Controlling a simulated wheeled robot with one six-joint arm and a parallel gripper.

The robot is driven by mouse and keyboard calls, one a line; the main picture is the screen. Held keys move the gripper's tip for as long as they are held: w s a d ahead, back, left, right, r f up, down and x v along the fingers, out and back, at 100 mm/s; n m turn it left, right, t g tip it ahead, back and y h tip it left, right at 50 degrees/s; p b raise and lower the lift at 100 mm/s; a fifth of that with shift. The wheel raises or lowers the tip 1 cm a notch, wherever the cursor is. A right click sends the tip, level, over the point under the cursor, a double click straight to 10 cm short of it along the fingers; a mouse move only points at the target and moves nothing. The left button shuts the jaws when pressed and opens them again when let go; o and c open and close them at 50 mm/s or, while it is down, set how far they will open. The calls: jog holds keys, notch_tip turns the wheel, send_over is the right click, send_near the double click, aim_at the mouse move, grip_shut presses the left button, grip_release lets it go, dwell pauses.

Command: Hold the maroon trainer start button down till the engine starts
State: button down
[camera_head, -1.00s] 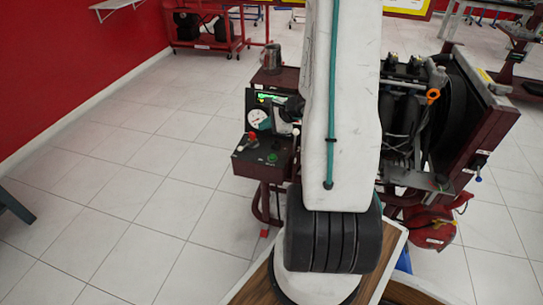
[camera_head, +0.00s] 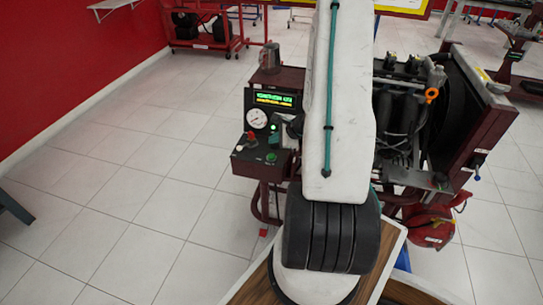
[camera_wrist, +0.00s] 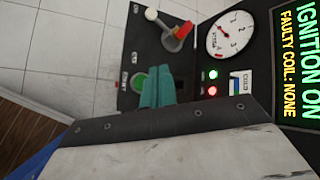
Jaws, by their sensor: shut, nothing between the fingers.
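The maroon trainer (camera_head: 257,170) stands right of centre in the head view, with a control box on its left side. A green button (camera_head: 271,157) sits on the box top beside a red knob (camera_head: 252,137). In the wrist view the green button (camera_wrist: 138,81) shows just left of my gripper's teal fingers (camera_wrist: 157,88), which are together and empty. The fingers overlap the button's right edge in the picture; I cannot tell whether they touch it. The display (camera_wrist: 299,62) reads "IGNITION ON" and "FAULTY COIL: NONE".
A pressure gauge (camera_wrist: 231,33) and the red knob (camera_wrist: 184,30) are close to the fingers. A green lamp (camera_wrist: 213,75) and a red lamp (camera_wrist: 212,91) are lit. The engine (camera_head: 400,115) is right of my arm.

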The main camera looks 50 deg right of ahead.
aim_at(274, 157)
jog(key=shift+f, duration=2.4)
jog(key=shift+f, duration=0.1)
jog(key=shift+f, duration=0.3)
jog(key=shift+f, duration=0.5)
dwell(2.6)
jog(key=shift+r, duration=0.95)
jog(key=shift+r, duration=2.5)
